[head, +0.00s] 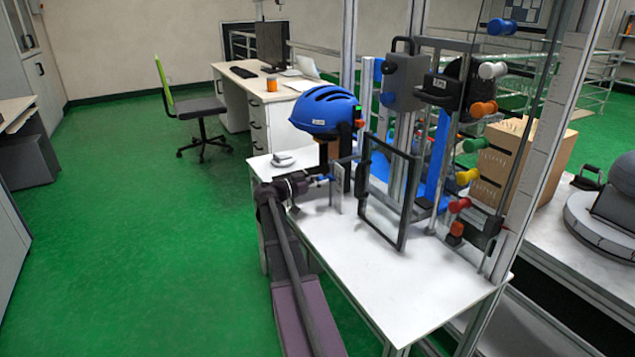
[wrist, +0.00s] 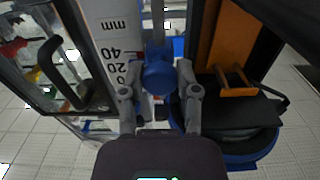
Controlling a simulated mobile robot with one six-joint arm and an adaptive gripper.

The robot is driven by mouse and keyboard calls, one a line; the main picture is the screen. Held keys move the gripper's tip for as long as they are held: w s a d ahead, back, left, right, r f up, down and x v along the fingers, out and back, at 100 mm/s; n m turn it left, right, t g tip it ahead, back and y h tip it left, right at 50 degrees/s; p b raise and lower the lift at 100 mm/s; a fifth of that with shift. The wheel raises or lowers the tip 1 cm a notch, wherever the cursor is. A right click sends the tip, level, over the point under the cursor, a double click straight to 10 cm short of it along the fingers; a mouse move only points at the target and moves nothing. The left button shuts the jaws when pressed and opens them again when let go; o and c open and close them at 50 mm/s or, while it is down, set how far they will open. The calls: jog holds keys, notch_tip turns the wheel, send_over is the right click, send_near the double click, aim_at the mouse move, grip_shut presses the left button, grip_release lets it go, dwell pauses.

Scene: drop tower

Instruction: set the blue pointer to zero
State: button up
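In the wrist view, a round blue knob (wrist: 158,75), which appears to be the blue pointer, sits between the fingertips of my gripper (wrist: 159,70). The fingers stand one on each side of it, seemingly with small gaps. A white scale plate (wrist: 112,38) marked mm, with 40, 20 and 0 showing, is just left of the knob. The knob hides part of the space beside the scale, so the exact reading cannot be told. In the head view my gripper (head: 318,180) is at the blue pointer (head: 326,178), beside the small upright plate (head: 336,192) on the white table.
A blue helmet (head: 325,108) sits above and behind my gripper. A black-framed guard door (head: 398,200) stands open to the right, before the tower and its coloured knobs. The white table (head: 400,300) is clear in front; green floor (head: 140,230) is free at left.

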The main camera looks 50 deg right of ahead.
jog(key=shift+w+d+r, duration=0.1)
jog(key=shift+w+r, duration=0.05)
grip_shut()
jog(key=shift+w+r+p, duration=0.1)
jog(key=shift+r+p, duration=1.55)
jog(key=shift+p, duration=0.15)
jog(key=o, duration=1.1)
grip_release()
jog(key=shift+c, duration=0.2)
jog(key=v, duration=1.2)
